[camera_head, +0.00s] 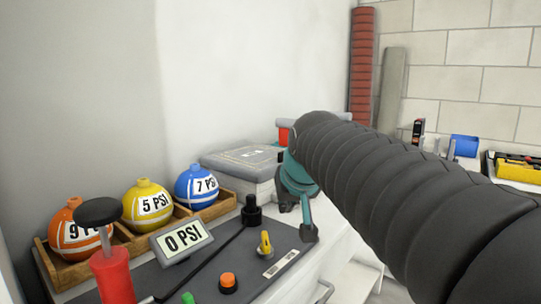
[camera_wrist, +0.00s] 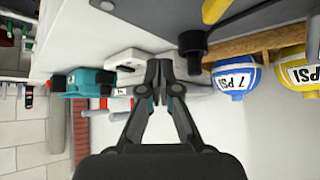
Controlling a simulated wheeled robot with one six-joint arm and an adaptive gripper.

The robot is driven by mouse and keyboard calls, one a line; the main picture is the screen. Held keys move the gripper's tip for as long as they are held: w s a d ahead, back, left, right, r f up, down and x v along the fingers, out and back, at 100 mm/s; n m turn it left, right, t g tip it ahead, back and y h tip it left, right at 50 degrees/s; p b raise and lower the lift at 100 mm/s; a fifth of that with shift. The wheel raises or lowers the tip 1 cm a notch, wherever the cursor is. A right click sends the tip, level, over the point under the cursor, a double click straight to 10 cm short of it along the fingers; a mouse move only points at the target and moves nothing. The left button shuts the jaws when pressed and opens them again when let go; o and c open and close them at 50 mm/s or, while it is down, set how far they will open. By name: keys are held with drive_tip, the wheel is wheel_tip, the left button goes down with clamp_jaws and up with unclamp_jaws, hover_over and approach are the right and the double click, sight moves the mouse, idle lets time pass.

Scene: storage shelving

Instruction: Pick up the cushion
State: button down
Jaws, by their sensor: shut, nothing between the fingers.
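I cannot make out a cushion for certain in either view. My gripper (camera_wrist: 159,82) shows in the wrist view with its two black fingers together and empty.
Orange (camera_head: 74,229), yellow (camera_head: 148,206) and blue (camera_head: 197,187) PSI balls sit in a wooden tray. A teal thing (camera_wrist: 92,80) shows left of the fingers.

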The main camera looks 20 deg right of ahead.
drive_tip(key=w+d+r+b, duration=0.1)
drive_tip(key=w+d+r, duration=0.1)
drive_tip(key=w, duration=0.7)
drive_tip(key=w+d+r+t+h+b, duration=0.1)
drive_tip(key=w+d+r, duration=0.1)
drive_tip(key=w+d, duration=0.3)
drive_tip(key=w+d+r+m+t, duration=0.1)
drive_tip(key=w+d, duration=0.2)
drive_tip(key=w, duration=0.9)
drive_tip(key=shift+w+d+r+b, duration=0.2)
drive_tip(key=shift+w+r+b, duration=0.1)
drive_tip(key=shift+r+b, duration=0.1)
drive_tip(key=shift+s+f, duration=0.1)
drive_tip(key=shift+f, duration=0.35)
